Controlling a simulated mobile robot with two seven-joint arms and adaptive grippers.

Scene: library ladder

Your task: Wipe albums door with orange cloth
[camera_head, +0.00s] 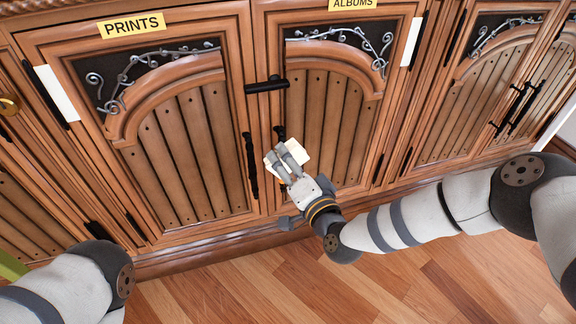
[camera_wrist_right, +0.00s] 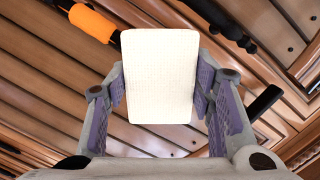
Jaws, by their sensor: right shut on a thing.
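The albums door (camera_head: 335,110) has an arched, slatted wooden panel below a yellow ALBUMS label (camera_head: 352,3), and looks closed. My right gripper (camera_head: 287,160) is in front of this door's lower left side. It is shut on a cream-white rectangular pad (camera_wrist_right: 160,75), which shows between the fingers in the right wrist view. I cannot tell whether the pad touches the door. No orange cloth is recognisable; the wrist view shows an orange sleeve-like piece (camera_wrist_right: 92,22) around a dark bar. My left gripper is out of view.
The prints door (camera_head: 175,140) stands left of the albums door, with a black upright handle (camera_head: 250,165). A short black bar (camera_head: 267,85) sticks out above my right gripper. More cabinet doors (camera_head: 480,95) continue on the right. The wooden floor (camera_head: 430,265) in front looks clear.

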